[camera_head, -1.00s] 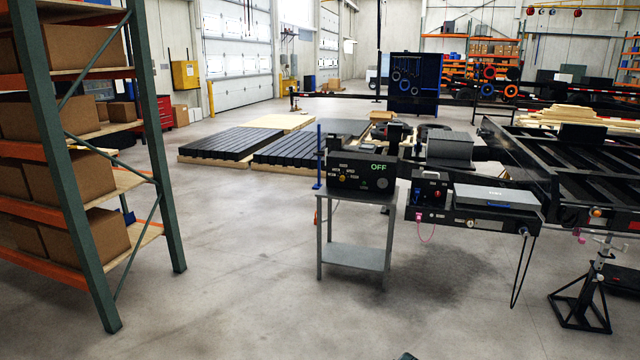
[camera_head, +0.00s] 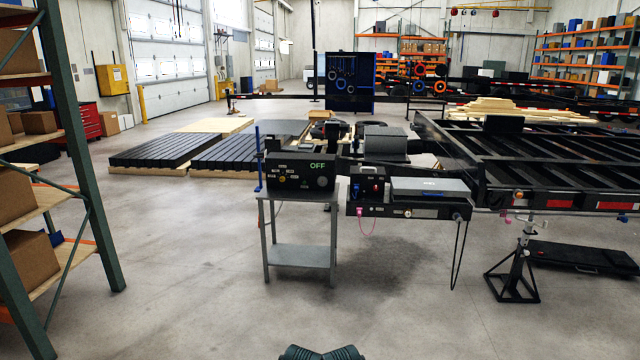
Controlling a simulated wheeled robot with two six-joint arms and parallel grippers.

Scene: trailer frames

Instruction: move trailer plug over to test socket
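A black tester box (camera_head: 300,172) with a green "OFF" display stands on a small grey metal stand (camera_head: 303,255). A round grey disc, possibly the test socket (camera_head: 322,182), is on the right of its front face. Right of it is the black trailer front with a box and grey lid (camera_head: 430,187). A black cable (camera_head: 459,255) hangs in a loop from its right end; I cannot make out a plug on it. Neither of my grippers is in view; a dark ribbed part of mine shows at the bottom edge.
Orange and green shelving (camera_head: 70,170) with cardboard boxes stands close on the left. A black jack stand (camera_head: 513,275) is on the right, near a black flat creeper (camera_head: 582,257). The concrete floor (camera_head: 200,290) ahead of the stand is clear.

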